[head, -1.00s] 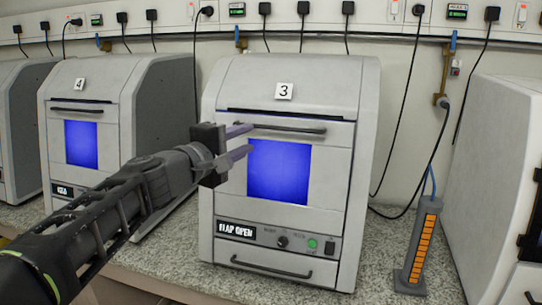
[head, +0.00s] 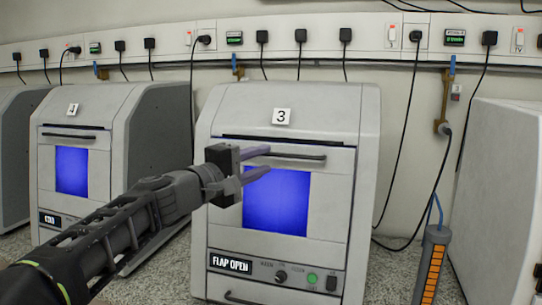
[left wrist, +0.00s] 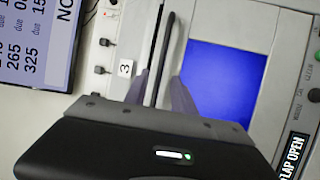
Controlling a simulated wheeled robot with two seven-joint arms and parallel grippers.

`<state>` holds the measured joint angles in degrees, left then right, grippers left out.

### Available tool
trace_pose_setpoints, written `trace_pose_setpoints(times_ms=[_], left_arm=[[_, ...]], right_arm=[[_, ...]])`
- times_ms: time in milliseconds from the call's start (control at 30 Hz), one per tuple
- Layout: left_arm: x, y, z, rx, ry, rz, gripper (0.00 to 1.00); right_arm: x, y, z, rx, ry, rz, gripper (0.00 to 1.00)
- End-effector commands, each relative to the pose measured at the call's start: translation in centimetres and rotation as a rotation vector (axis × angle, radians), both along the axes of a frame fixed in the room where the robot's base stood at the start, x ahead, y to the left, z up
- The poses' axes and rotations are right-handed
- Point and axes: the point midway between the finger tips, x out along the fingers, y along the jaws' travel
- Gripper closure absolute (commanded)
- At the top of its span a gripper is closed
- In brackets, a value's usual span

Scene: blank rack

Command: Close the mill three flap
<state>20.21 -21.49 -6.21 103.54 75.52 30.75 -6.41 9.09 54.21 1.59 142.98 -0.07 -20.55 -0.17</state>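The mill three (head: 345,112) is a pale grey cabinet with a "3" label and a blue window (head: 276,200). Its display (head: 231,264) reads "FLAP OPEN". A dark bar handle (head: 300,156) runs across the front above the window, below a dark slot. My left gripper (head: 269,160) is open at the handle's left part, one finger above it and one below. In the left wrist view the handle (left wrist: 165,62) lies between the two spread fingers (left wrist: 162,92). I cannot tell whether they touch it. My right gripper is not in view.
A grey post with orange marks (head: 432,262) stands on the speckled counter (head: 385,265) right of mill three. Black cables hang from the wall rail.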

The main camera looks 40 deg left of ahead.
Motion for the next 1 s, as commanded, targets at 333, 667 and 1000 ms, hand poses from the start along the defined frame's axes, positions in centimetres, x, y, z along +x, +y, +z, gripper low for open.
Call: trace_pose_setpoints(times_ms=[333, 667, 1000], left_arm=[[3.8, -0.2, 0.2, 0.001, 0.000, 0.000, 0.69], [3.8, -0.2, 0.1, 0.000, -0.001, 0.000, 0.75], [3.8, -0.2, 0.1, 0.000, 0.000, 0.000, 1.00]], right_arm=[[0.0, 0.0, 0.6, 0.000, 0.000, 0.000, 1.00], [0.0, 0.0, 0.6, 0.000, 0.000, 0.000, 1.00], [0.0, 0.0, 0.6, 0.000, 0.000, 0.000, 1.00]])
